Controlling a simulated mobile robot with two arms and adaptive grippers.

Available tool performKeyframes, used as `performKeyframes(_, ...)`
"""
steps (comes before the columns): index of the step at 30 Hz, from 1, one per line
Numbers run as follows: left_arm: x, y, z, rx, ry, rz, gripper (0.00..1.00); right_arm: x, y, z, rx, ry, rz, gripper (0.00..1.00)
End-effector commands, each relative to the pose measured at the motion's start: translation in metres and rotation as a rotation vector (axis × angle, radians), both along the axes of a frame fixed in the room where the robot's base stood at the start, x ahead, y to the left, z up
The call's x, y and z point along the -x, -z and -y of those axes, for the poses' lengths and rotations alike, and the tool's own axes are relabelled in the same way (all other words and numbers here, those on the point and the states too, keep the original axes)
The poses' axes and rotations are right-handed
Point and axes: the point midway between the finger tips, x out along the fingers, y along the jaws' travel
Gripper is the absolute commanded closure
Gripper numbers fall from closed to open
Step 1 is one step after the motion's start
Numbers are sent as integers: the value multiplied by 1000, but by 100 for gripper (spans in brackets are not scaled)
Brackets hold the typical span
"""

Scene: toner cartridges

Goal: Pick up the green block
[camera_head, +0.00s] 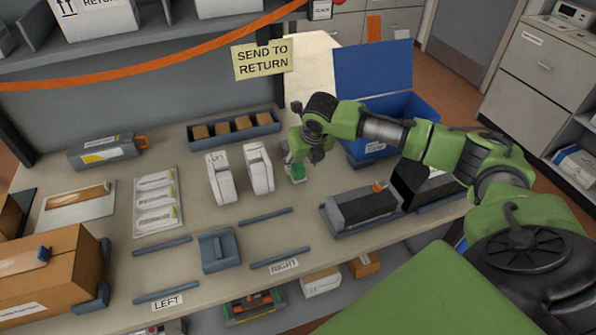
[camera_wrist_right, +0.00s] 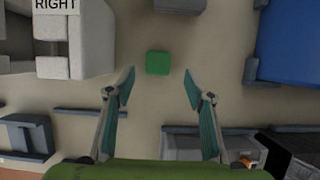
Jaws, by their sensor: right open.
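The green block (camera_wrist_right: 158,63) is a small cube lying on the table in the right wrist view, just beyond my right gripper's fingertips and roughly centred between them. My right gripper (camera_wrist_right: 159,84) is open and empty, with its two fingers spread apart. In the head view the green block (camera_head: 298,172) shows below my right gripper (camera_head: 292,158), partly hidden by it. My left gripper does not show in either view.
Two white cartridges (camera_head: 220,178) stand left of the block. A blue bin (camera_head: 415,108) with a raised lid is to the right. A grey tray (camera_head: 228,142) of brown blocks lies behind. A dark cartridge (camera_head: 362,207) is in front right.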

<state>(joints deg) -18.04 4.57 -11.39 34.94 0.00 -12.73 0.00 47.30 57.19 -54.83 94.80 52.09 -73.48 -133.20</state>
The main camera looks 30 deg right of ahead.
Motion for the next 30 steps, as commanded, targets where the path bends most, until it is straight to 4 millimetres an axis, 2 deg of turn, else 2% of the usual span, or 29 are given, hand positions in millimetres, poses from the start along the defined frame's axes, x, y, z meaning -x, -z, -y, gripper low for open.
performKeyframes(5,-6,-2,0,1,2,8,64,-4,11,0,-1,-1,-1,51)
performKeyframes(12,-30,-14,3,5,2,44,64,-17,36,0,-2,0,-3,51)
performKeyframes(18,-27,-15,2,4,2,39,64,-24,55,3,0,0,0,51)
performKeyframes(26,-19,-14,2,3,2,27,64,-25,57,3,1,-1,1,51)
performKeyframes(30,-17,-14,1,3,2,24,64,-25,57,3,0,-1,0,85)
